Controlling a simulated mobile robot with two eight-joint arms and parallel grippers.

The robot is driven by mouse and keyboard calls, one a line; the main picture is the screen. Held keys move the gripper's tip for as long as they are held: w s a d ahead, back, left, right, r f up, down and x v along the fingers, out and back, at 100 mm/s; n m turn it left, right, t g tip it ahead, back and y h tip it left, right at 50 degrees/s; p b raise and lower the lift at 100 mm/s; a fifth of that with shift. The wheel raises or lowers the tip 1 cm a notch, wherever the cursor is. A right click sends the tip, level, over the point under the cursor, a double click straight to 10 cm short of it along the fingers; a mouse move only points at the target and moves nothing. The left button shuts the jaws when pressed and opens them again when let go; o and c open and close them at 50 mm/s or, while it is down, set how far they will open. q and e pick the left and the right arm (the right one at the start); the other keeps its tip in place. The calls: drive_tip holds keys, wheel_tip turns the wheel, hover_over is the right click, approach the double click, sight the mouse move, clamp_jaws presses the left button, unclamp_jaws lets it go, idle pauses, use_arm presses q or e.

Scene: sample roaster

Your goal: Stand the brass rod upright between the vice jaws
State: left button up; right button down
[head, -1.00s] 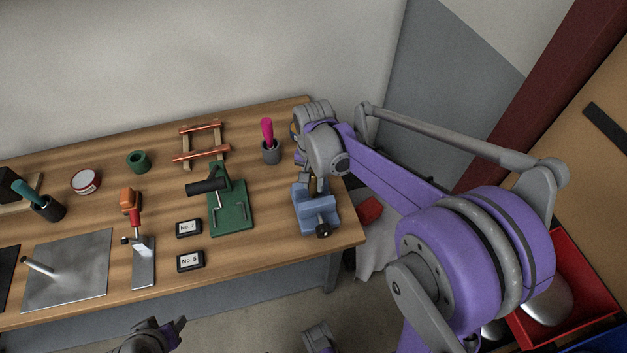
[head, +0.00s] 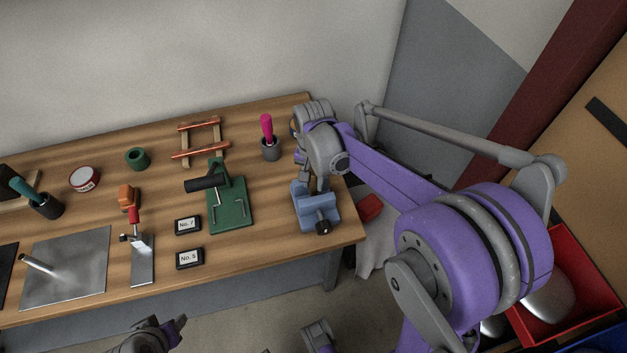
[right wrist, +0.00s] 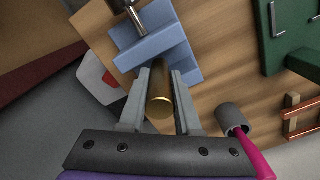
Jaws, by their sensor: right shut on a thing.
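The brass rod (right wrist: 160,98) is held between the two fingers of my right gripper (right wrist: 161,82) in the right wrist view. Its round near end faces the camera and its length runs away toward the blue vice (right wrist: 152,47). The rod looks roughly upright, but its far end is hidden, so I cannot tell whether it is between the jaws. In the head view my right gripper (head: 313,181) is directly above the blue vice (head: 316,211) at the bench's right end. My left gripper (head: 160,335) is at the bottom edge, away from the bench, its fingers unclear.
A grey cup with a pink handle (head: 267,130) stands behind and left of the vice. A green fixture (head: 232,205) lies to its left, with label blocks No. 7 (head: 188,225) and No. 5 (head: 190,259). The bench's right edge is close by the vice.

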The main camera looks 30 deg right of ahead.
sight(313, 174)
drive_tip(key=shift+r+p, duration=1.05)
drive_tip(key=shift+r, duration=0.65)
drive_tip(key=shift+f, duration=0.35)
drive_tip(key=shift+f+b, duration=1.45)
drive_tip(key=shift+f, duration=0.35)
drive_tip(key=shift+r, duration=0.15)
drive_tip(key=shift+r+p, duration=1.5)
drive_tip(key=shift+r, duration=0.5)
